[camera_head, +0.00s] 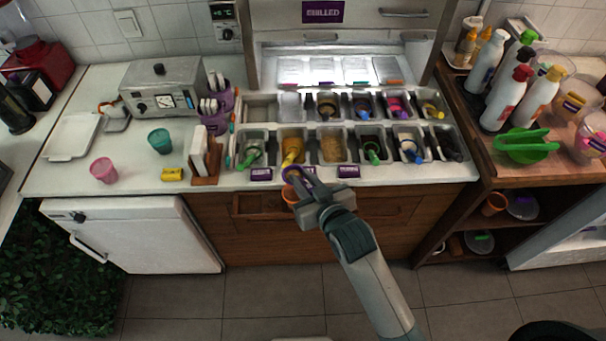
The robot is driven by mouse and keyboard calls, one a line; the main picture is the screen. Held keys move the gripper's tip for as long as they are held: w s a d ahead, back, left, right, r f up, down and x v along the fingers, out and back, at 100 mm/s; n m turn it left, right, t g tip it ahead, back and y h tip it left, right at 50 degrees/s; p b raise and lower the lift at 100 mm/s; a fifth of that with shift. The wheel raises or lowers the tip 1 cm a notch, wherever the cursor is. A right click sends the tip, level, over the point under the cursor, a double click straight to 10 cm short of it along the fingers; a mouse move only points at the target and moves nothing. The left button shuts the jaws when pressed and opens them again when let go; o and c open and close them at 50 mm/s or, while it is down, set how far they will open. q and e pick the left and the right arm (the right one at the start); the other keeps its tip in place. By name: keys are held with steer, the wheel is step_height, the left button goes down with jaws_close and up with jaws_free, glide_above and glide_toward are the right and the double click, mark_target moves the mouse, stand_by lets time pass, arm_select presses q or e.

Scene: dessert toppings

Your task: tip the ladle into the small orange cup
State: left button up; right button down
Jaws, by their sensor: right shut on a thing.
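My right gripper (304,194) is at the counter's front edge, shut on a small purple-edged thing that looks like the ladle (294,173). The gripper hides much of it, so its tilt and contents cannot be told. A small orange cup (289,193) shows just below the purple thing, left of my gripper and partly covered. What the cup rests on is hidden. My left gripper is not in view.
Topping bins (332,149) with several coloured handles stand behind my gripper.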

steer(key=shift+f, duration=0.65)
steer(key=shift+w+d+n, duration=0.1)
steer(key=shift+d+n, duration=0.05)
steer(key=shift+n, duration=0.45)
steer(key=n+g+y+b, duration=0.1)
steer(key=n+b, duration=0.2)
steer(key=n, duration=0.2)
steer(key=f+n+g+y+b, duration=0.1)
steer(key=n+b, duration=0.2)
steer(key=n, duration=0.2)
steer(key=d+n+y+b, duration=0.1)
steer(key=n+b, duration=0.2)
steer(key=n, duration=0.3)
steer(key=shift+d+f+g+y+b, duration=0.1)
steer(key=shift+f+g+y+b, duration=0.2)
steer(key=shift+g+y+b, duration=0.1)
steer(key=n+p, duration=0.2)
steer(key=shift+a+n, duration=0.25)
steer(key=shift+n, duration=0.05)
steer(key=n+p, duration=0.3)
steer(key=s+a+n+g+p, duration=0.1)
steer(key=p, duration=0.1)
steer(key=shift+f+h, duration=0.25)
steer(key=shift+h, duration=0.15)
steer(key=n+p, duration=0.1)
steer(key=n, duration=0.1)
steer(key=n+h+p, duration=0.1)
steer(key=n, duration=0.1)
steer(key=s+n, duration=0.1)
steer(key=shift+f+n+p, duration=0.4)
